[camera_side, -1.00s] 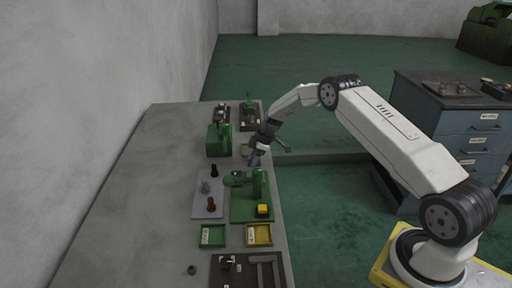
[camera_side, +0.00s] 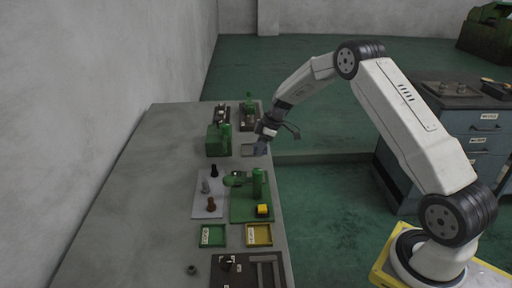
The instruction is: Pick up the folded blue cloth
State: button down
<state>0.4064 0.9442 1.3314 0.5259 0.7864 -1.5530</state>
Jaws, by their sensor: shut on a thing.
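My gripper (camera_side: 264,143) is over the right edge of the bench, just right of the green machine at the back. It is shut on a small blue-grey piece, the folded blue cloth (camera_side: 261,150), which shows just below the fingers. The cloth is small here, and its folds cannot be made out. A pale flat patch (camera_side: 247,150) lies on the bench just left of it.
A green machine (camera_side: 217,140) stands left of my gripper. Nearer are a green machine with a yellow block (camera_side: 263,210), a grey plate (camera_side: 202,208) with several small parts, a green tray (camera_side: 212,246) and a yellow tray (camera_side: 259,245). The bench's left side is clear.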

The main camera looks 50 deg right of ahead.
aim_at(254, 143)
jog(key=s+a+r, duration=0.2)
jog(key=s+r, duration=0.3)
jog(key=s, duration=0.4)
jog(key=shift+s+a+r, duration=0.2)
jog(key=shift+s+a, duration=0.05)
jog(key=shift+s, duration=0.15)
jog(key=c, duration=0.7)
grip_release()
jog(key=shift+c, duration=0.2)
jog(key=c, duration=0.6)
jog(key=shift+o, duration=0.2)
jog(key=w+n, duration=0.2)
jog(key=w+f+n+g, duration=0.1)
jog(key=w+n, duration=0.1)
jog(key=w, duration=0.1)
jog(key=w+f+n+g+y, duration=0.1)
jog(key=w+n, duration=0.1)
jog(key=shift+w+a+n, duration=0.4)
jog(key=shift+w+a+f+n+g, duration=0.1)
jog(key=shift+w+f+n+g, duration=0.2)
jog(key=shift+w+n, duration=0.2)
jog(key=shift+w+a+f+n+g, duration=0.1)
jog(key=shift+w+f+n+g, duration=0.1)
jog(key=shift+w+n+g, duration=0.3)
jog(key=shift+s, duration=0.15)
